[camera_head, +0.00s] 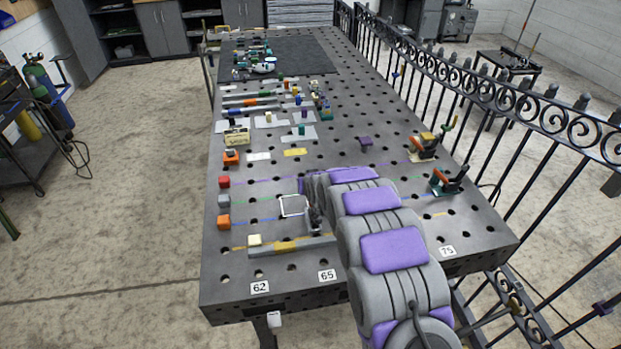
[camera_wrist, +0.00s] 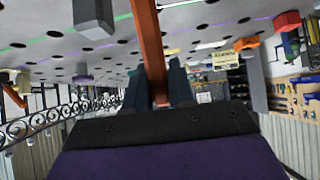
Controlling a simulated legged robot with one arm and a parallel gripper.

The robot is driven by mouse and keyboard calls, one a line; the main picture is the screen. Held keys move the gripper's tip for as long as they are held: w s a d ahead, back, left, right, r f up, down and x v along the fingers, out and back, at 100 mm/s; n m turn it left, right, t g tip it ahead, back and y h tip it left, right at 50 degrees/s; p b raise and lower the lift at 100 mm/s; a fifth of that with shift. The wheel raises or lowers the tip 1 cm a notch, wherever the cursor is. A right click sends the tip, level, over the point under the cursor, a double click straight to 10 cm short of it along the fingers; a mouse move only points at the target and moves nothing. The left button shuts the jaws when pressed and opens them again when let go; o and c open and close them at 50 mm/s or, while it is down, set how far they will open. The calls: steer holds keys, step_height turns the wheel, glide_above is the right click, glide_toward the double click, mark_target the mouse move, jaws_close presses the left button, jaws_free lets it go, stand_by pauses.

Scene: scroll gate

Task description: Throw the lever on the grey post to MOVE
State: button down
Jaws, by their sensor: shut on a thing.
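My gripper (camera_wrist: 160,100) is shut on an orange-brown bar (camera_wrist: 150,45) in the wrist view. The bar runs between the dark fingers and out past the top of the picture, so its far end is hidden. It may be the lever, but I cannot see it join a post. In the head view my purple and grey arm reaches over the near part of the table and hides most of the gripper. I cannot read any MOVE marking.
The wrist view is upside down. Two clamps (camera_head: 424,150) (camera_head: 447,182) stand at the right. A scrollwork fence (camera_head: 500,120) runs along that side.

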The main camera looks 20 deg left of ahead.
steer(key=shift+w+a+f+g+h+p, duration=0.5)
steer(key=shift+w+g+p, duration=0.2)
steer(key=shift+g+p, duration=0.15)
steer(key=shift+w+a+f+g+h+p, duration=0.35)
steer(key=shift+w+a+g+h+p, duration=0.15)
steer(key=shift+w+g+p, duration=0.3)
steer(key=shift+s+d+f, duration=0.1)
steer(key=shift+s+f, duration=0.1)
steer(key=shift+f, duration=0.05)
steer(key=c, duration=1)
jaws_free()
steer(key=shift+d, duration=0.1)
steer(key=shift+c, duration=0.2)
